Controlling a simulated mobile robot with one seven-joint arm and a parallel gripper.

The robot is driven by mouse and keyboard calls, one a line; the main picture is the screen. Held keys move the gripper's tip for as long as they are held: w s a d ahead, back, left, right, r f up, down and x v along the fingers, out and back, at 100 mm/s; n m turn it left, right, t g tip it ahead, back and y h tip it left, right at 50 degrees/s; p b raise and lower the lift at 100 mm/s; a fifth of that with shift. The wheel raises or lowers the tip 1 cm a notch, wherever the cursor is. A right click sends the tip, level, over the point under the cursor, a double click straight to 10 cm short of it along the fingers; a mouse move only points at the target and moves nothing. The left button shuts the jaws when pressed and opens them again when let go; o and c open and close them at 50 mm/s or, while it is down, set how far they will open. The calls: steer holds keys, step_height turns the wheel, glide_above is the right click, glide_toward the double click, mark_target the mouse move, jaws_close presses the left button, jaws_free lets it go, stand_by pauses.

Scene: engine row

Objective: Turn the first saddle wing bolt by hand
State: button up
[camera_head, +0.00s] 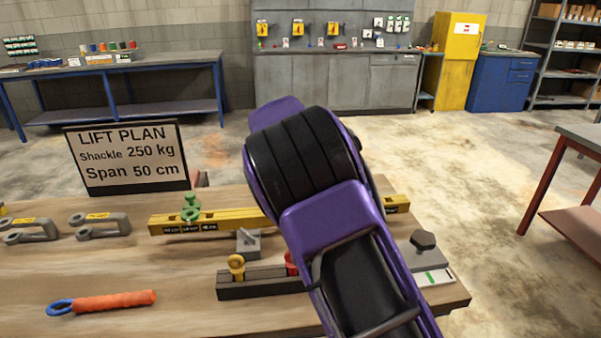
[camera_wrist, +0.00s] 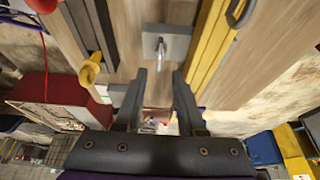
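A yellow beam (camera_head: 171,222) with black labels lies across the bench, partly hidden by my arm. A green fitting (camera_head: 191,208) stands on its left part; I cannot tell whether it is a saddle wing bolt. The wrist view shows the beam (camera_wrist: 209,45) at right, with a dark grey ring-like part (camera_wrist: 240,12) on it. A grey block (camera_head: 247,243) with a short upright pin lies before the beam; it also shows in the wrist view (camera_wrist: 178,44). My gripper (camera_wrist: 160,76) is open and empty, its fingertips pointing toward the block. The head view hides my gripper behind the arm.
A dark bar (camera_head: 250,290) holds a yellow eye fitting (camera_head: 236,266) and a red one (camera_head: 291,262). An orange-handled tool (camera_head: 113,301), grey shackles (camera_head: 103,224) and a lift plan sign (camera_head: 127,158) are at left. A grey plate with a black knob (camera_head: 423,241) is at right.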

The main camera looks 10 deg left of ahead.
steer(key=p+v, duration=0.1)
steer(key=v, duration=1)
steer(key=shift+r, duration=0.15)
